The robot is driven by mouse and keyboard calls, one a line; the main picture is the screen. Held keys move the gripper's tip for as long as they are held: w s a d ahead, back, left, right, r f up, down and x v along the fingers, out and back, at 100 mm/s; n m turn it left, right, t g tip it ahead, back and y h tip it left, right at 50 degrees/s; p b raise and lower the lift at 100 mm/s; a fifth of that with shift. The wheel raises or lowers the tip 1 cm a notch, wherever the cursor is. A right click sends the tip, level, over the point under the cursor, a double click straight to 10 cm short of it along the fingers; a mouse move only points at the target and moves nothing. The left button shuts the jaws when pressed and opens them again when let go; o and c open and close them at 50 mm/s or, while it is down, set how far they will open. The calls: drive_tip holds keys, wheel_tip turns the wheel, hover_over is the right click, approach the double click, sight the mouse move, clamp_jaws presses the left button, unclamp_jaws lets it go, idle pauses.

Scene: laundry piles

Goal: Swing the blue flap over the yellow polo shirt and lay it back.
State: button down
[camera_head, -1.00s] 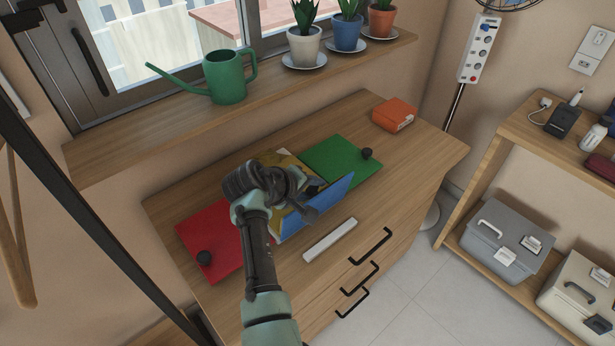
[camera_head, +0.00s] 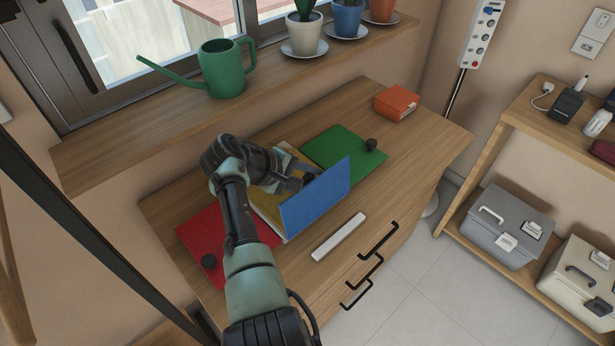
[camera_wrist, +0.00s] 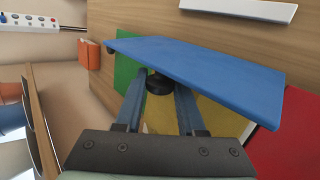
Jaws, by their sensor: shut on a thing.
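The blue flap (camera_head: 316,200) stands steeply raised at the front of the folding board, its outer face toward the head camera. My gripper (camera_head: 308,178) is behind it, over the yellow polo shirt (camera_head: 266,207). In the wrist view my gripper (camera_wrist: 158,92) is shut on the flap's black knob (camera_wrist: 158,82), with a finger on each side. The blue flap (camera_wrist: 200,72) extends across the picture beyond the fingers. The yellow cloth (camera_wrist: 217,120) lies below it; much of the shirt is hidden by the flap and my arm.
The red panel (camera_head: 205,237) lies flat at left, with a black knob. The green panel (camera_head: 340,149) lies flat at right, also with a knob. An orange box (camera_head: 396,103) stands at the back right. A white bar (camera_head: 338,237) lies in front. The window sill (camera_head: 130,150) runs behind.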

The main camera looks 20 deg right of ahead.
drive_tip(key=c, duration=0.5)
unclamp_jaws()
drive_tip(key=p+v, duration=0.1)
drive_tip(key=v, duration=1.2)
drive_tip(key=shift+d, duration=0.1)
